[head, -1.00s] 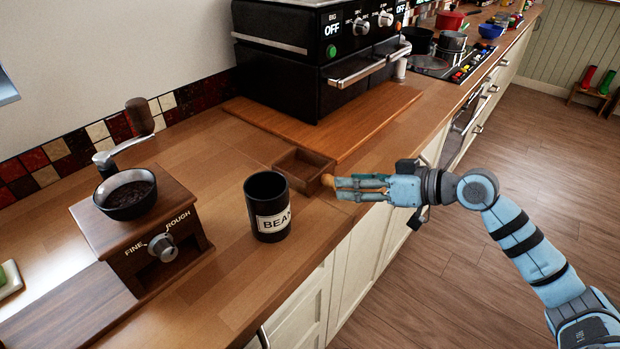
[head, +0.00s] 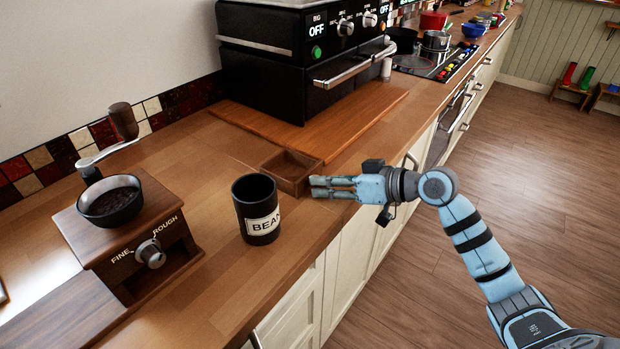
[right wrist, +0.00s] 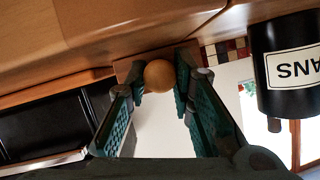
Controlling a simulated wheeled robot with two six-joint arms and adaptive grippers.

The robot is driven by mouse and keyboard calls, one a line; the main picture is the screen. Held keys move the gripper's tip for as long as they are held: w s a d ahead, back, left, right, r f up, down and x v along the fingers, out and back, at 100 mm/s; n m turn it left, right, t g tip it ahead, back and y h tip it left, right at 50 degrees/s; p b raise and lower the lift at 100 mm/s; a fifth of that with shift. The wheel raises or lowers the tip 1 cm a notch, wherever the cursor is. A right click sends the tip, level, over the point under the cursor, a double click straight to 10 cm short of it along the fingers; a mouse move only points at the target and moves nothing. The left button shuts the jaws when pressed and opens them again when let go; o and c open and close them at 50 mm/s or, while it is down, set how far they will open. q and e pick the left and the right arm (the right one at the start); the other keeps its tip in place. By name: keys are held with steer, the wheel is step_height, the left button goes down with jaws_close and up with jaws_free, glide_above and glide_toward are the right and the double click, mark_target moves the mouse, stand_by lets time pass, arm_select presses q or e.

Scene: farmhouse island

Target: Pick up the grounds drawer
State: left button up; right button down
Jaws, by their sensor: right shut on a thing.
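The grounds drawer (head: 291,172) is a small open wooden box. It sits on the counter just beyond the bean tin, close to the wooden board. My right gripper (head: 318,187) reaches it from the right, near the counter's front edge. In the right wrist view the drawer's round wooden knob (right wrist: 159,76) lies between the two fingers (right wrist: 160,90), which are shut on it. In the head view the fingers hide the knob. I cannot tell whether the drawer is lifted off the counter. My left gripper is not in view.
A black bean tin (head: 257,210) stands close to the drawer. The coffee grinder (head: 128,232) with a bowl of grounds on top stands at the left. A black oven-like machine (head: 305,60) stands at the back on a wooden board (head: 375,102).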

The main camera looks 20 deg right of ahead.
step_height(320, 180, up, 20)
steer(key=p, duration=0.5)
